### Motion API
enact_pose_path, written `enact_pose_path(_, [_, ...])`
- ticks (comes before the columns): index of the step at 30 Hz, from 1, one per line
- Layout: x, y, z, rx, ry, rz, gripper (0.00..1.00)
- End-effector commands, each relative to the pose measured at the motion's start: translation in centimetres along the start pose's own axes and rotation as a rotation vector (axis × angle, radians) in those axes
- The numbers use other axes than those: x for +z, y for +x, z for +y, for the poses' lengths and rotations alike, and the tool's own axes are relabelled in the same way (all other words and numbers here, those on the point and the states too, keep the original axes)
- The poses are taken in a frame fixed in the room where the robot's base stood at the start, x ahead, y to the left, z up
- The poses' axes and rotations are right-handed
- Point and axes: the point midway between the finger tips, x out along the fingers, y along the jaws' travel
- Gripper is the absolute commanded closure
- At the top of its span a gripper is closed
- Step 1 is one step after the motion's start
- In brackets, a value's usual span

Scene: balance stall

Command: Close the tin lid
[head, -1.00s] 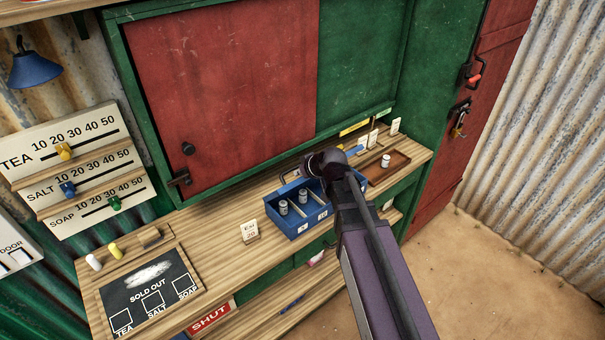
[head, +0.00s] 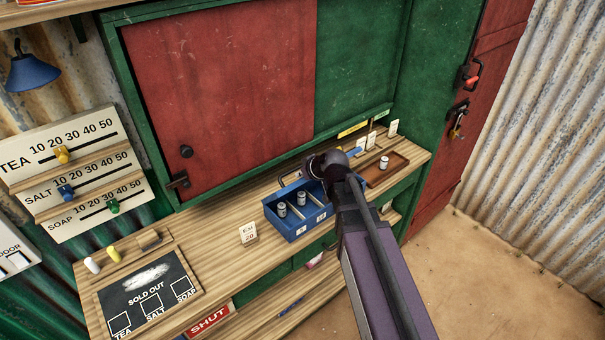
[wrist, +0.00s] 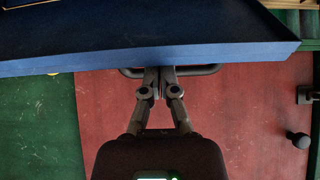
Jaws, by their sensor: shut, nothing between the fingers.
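The blue tin (head: 296,232) stands on the counter with small grey weights in its compartments; my arm covers its right part. A dark handle loop (head: 283,180) shows behind it. In the wrist view, a broad blue panel (wrist: 150,40), apparently the tin's lid, fills the top of the picture. A dark handle (wrist: 208,70) lies along its edge. My gripper (wrist: 158,71) is shut and empty, with its fingertips at that edge beside the handle. I cannot tell whether they touch it. In the head view my wrist hides the fingers and most of the lid.
The red sliding shutter (head: 220,80) stands behind the counter (head: 222,215). A small price card (head: 249,233) is left of the tin. A brown tray (head: 374,177) with a weight (head: 384,163) is on its right. The slate board (head: 150,290) lies at the front left.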

Motion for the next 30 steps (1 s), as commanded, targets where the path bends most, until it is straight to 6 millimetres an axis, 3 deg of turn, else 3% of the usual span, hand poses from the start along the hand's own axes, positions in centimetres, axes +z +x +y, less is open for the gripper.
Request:
enact_pose_path(14, [-0.2,-0.8,0.1,0.001,0.001,0.0,1.0])
enact_pose_path(30, [-1.5,-5.4,0.4,0.001,0.001,0.0,1.0])
